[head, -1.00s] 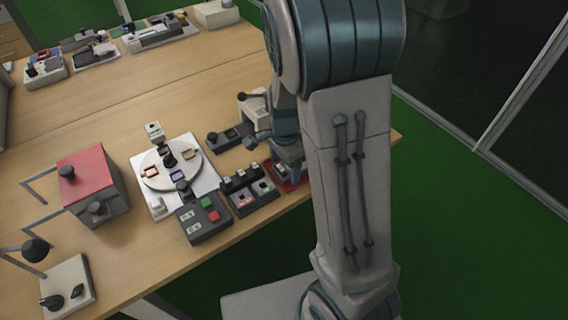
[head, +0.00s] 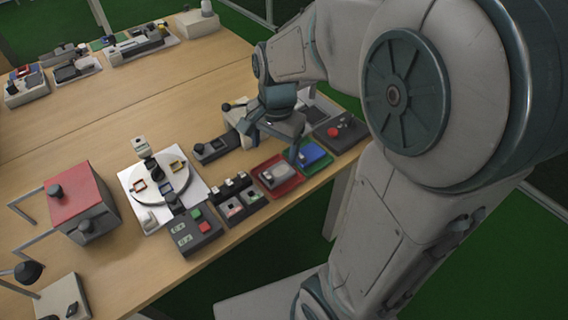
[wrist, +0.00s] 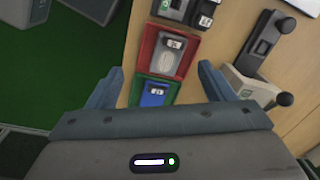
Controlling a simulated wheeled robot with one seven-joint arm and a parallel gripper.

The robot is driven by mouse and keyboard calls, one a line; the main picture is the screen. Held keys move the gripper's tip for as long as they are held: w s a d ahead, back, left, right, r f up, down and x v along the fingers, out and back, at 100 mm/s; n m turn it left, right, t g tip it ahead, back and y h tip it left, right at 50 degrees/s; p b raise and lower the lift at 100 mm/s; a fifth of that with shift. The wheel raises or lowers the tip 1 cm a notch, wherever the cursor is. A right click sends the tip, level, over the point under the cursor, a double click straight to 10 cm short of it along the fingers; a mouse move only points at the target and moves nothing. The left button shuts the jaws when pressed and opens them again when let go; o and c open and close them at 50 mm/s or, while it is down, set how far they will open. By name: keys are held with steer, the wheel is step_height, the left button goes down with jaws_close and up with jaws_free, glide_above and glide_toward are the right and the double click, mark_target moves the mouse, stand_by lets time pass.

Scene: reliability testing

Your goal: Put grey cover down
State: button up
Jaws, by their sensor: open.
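A flat, rounded grey piece with a small label, which looks like the grey cover (head: 275,174), lies in a red tray (head: 293,183) near the table's front edge. In the wrist view the grey cover (wrist: 164,62) lies in the red tray (wrist: 147,50), just beyond the fingertips. My gripper (head: 272,147) is above and behind the tray in the head view. In the wrist view my gripper (wrist: 162,74) is open, with nothing between its fingers and the cover apart from them.
A blue piece (head: 315,153) in a green tray sits right of the red tray. A dark box with a red button (head: 344,131) is farther right. Small switch modules (head: 236,200) are at left. A pale device with dark knobs (wrist: 250,88) stands close to the right finger.

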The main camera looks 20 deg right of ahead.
steer(key=s+r+n+t, duration=0.1)
steer(key=s+r+n, duration=0.1)
steer(key=s+n, duration=0.8)
steer(key=shift+a+r+t+h, duration=0.2)
steer(key=shift+t+h, duration=0.1)
steer(key=shift+t, duration=0.1)
steer(key=shift+c, duration=0.2)
